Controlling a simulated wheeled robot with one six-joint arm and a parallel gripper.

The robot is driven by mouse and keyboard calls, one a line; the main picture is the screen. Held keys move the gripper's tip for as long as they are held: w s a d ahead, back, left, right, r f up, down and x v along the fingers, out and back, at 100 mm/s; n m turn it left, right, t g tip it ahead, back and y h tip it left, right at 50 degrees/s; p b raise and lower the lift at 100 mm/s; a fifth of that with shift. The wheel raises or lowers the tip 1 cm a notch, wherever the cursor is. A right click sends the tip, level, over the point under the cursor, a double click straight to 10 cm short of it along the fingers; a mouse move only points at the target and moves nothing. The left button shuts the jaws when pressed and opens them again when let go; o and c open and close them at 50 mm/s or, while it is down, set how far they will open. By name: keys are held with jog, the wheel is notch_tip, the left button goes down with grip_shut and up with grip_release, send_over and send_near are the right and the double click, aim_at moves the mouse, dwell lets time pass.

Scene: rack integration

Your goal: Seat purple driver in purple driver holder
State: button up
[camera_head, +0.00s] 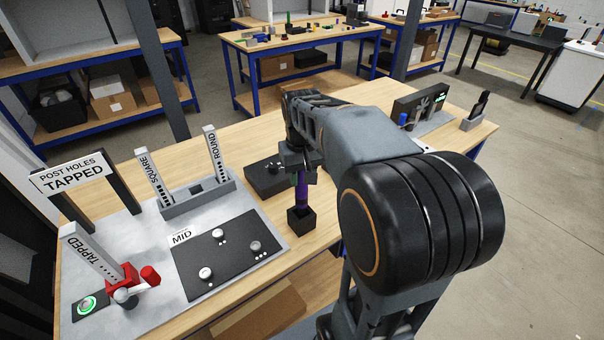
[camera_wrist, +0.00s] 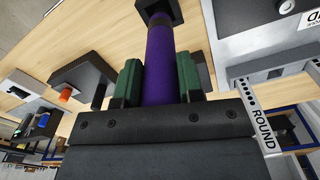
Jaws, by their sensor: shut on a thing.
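The purple driver (camera_head: 301,192) stands about upright above the black square purple driver holder (camera_head: 301,219) on the wooden table. Its lower end meets the holder's opening; how deep it sits inside I cannot tell. My gripper (camera_head: 300,160) is shut on the driver's upper part. In the wrist view, the green finger pads of my gripper (camera_wrist: 159,80) are on both sides of the purple shaft (camera_wrist: 161,50), and the shaft runs to the dark holder (camera_wrist: 153,6) at the top edge. The driver's upper end is hidden by my gripper.
Left of the holder is a grey board with a black MID plate (camera_head: 225,257) and a rack with SQUARE and ROUND posts (camera_head: 196,192). A dark box (camera_head: 268,180) stands just behind. A black fixture (camera_head: 420,103) and a small holder (camera_head: 476,117) stand at the right.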

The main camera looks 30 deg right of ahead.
aim_at(302, 191)
jog(key=shift+f+b, duration=2)
jog(key=shift+f, duration=0.85)
jog(key=o, duration=1.2)
notch_tip(302, 191, up, 14)
jog(key=shift+f+p, duration=0.1)
jog(key=shift+p, duration=0.35)
jog(key=s+a+f+t, duration=0.2)
jog(key=s+a+f, duration=0.2)
jog(key=f, duration=0.3)
jog(key=s+a+f+n+t, duration=0.1)
jog(key=s+a+f, duration=0.3)
jog(key=f, duration=0.3)
jog(key=shift+s+n+t, duration=0.3)
jog(key=shift+s+t, duration=0.1)
jog(key=shift+s, duration=0.35)
